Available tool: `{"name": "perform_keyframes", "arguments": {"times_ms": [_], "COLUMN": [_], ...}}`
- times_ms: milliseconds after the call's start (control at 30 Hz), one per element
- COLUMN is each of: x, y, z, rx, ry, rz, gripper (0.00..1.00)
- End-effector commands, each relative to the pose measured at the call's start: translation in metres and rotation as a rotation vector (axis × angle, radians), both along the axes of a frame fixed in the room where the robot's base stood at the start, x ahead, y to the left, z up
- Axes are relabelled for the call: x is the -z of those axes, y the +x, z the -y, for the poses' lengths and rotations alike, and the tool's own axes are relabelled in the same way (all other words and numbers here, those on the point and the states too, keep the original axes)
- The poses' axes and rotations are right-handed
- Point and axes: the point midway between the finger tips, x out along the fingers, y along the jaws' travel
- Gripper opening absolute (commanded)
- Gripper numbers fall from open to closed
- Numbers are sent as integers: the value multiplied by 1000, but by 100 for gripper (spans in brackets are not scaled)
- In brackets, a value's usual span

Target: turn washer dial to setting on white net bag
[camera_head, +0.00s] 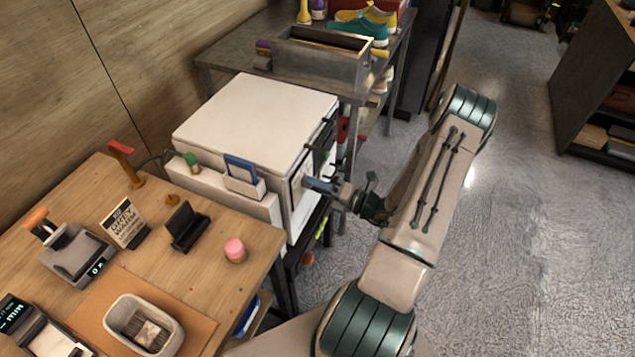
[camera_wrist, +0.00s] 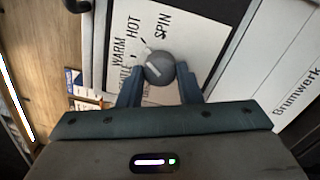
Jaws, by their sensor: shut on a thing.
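The washer (camera_head: 255,120) is a white box-shaped machine beside the wooden table in the head view. Its dial (camera_wrist: 158,68) is a round grey knob with a white pointer mark, on a white panel lettered WARM, HOT and SPIN; another word is partly hidden by my finger. My gripper (camera_head: 312,185) is at the washer's front face. In the wrist view its two blue fingers (camera_wrist: 159,82) are shut on the dial, one on each side. I cannot tell exactly which word the pointer marks. No white net bag can be made out.
The wooden table (camera_head: 200,310) holds a small sign (camera_head: 124,223) that seems to read GREY and WARM, a pink cylinder (camera_head: 235,250) and a white tub (camera_head: 144,325). A metal table with a crate (camera_head: 320,60) stands behind the washer.

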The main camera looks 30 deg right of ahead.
Motion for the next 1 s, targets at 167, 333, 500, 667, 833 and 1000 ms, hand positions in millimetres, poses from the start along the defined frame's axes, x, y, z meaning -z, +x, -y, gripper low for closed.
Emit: {"name": "perform_keyframes", "arguments": {"times_ms": [167, 333, 500, 667, 833, 1000], "x": [-2, -2, -1, -1, -1, -1], "y": [1, 1, 1, 1, 1, 1], "z": [2, 2, 2, 2, 2, 0], "rx": [7, 6, 7, 7, 6, 1], "ry": [47, 67, 72, 72, 71, 72], "rz": [-33, -49, -52, -53, -53, -55], "gripper": [9, 9, 9, 9, 53, 53]}}
